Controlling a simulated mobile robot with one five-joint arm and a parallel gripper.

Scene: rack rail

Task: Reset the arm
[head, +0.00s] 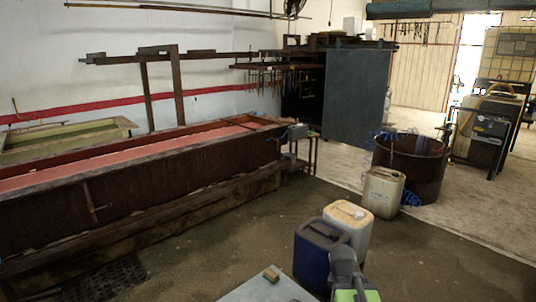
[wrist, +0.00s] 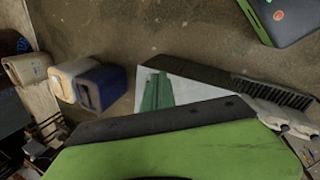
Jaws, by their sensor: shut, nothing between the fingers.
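My gripper (wrist: 160,118) fills the lower part of the wrist view as a large green body with a dark edge. It is shut and nothing shows held in it. In the head view, a grey link of my arm with a green part below it stands at the bottom edge, and the fingertips cannot be made out there. In the wrist view a green shape (wrist: 157,92) shows on a white surface beyond the gripper.
A blue jerrycan (head: 312,256) and a cream one (head: 350,228) stand close beyond my arm. Another pale can (head: 383,191) stands by a rusty drum (head: 424,170). A long rusty trough (head: 130,180) runs along the left. Floor between trough and cans is clear.

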